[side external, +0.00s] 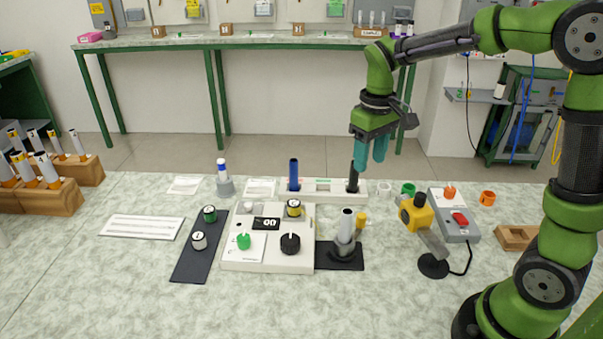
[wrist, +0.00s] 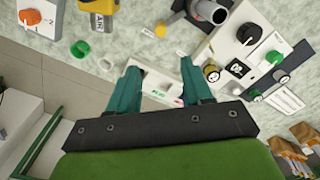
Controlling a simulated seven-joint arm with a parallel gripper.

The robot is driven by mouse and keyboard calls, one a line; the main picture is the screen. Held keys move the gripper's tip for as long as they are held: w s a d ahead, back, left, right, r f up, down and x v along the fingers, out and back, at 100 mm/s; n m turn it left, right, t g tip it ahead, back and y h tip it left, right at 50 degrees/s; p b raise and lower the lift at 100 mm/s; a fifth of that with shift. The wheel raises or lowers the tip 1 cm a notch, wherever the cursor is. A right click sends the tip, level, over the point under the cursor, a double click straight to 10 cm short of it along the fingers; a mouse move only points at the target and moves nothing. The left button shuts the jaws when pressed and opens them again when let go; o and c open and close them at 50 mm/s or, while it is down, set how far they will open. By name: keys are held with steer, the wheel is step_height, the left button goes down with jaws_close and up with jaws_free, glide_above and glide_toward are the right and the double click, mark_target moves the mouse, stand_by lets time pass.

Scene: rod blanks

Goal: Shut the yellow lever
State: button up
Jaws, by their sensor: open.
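A small yellow piece, which looks like the yellow lever (side external: 361,218), stands beside a grey metal holder with an upright tube (side external: 346,226) on a black plate. In the wrist view the lever's yellow end (wrist: 161,29) shows near the tube (wrist: 207,11). I cannot tell the lever's exact angle. My gripper (side external: 370,162) hangs above the back of the work area, with its teal fingers apart and nothing between them. In the wrist view my gripper (wrist: 160,70) is behind the lever and apart from it.
A yellow air tool (side external: 417,214) on a stand and a grey switch box (side external: 455,214) are to the right. A white control box (side external: 268,240) is to the left. A white rack (side external: 322,187) holding dark rods stands near my gripper. The front of the table is clear.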

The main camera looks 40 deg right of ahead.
mark_target(362, 215)
step_height(362, 215, down, 17)
steer(key=shift+s+a+r, duration=0.1)
steer(key=shift+s, duration=0.05)
stand_by(0.4)
jaws_close()
